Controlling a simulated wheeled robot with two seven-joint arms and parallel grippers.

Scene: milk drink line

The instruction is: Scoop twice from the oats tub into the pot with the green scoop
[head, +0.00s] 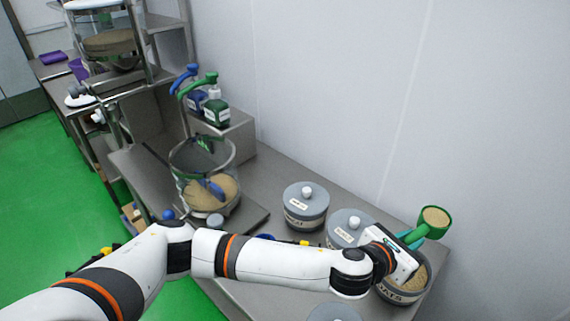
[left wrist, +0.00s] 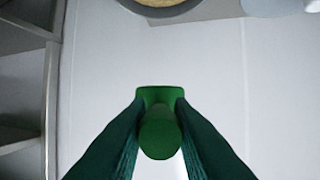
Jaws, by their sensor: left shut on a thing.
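My left gripper (head: 408,242) is shut on the handle of the green scoop (head: 432,222), which also shows between the fingers in the left wrist view (left wrist: 160,132). The scoop's cup is upright, holds tan oats, and is above and beyond the oats tub (head: 404,298). The tub stands open with tan oats inside, partly hidden by my gripper. The pot (head: 180,178) is a clear vessel at the left of the bench, with a tan heap and something blue inside. In the left wrist view a round rim with tan content (left wrist: 165,8) shows at the top. My right gripper is not in view.
Two grey lidded tubs, one in the middle (head: 305,212) and one next to the oats tub (head: 346,226), stand between pot and oats. Green (head: 216,112) and blue pump bottles stand on a raised box behind the pot. A white wall (head: 330,90) bounds the bench.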

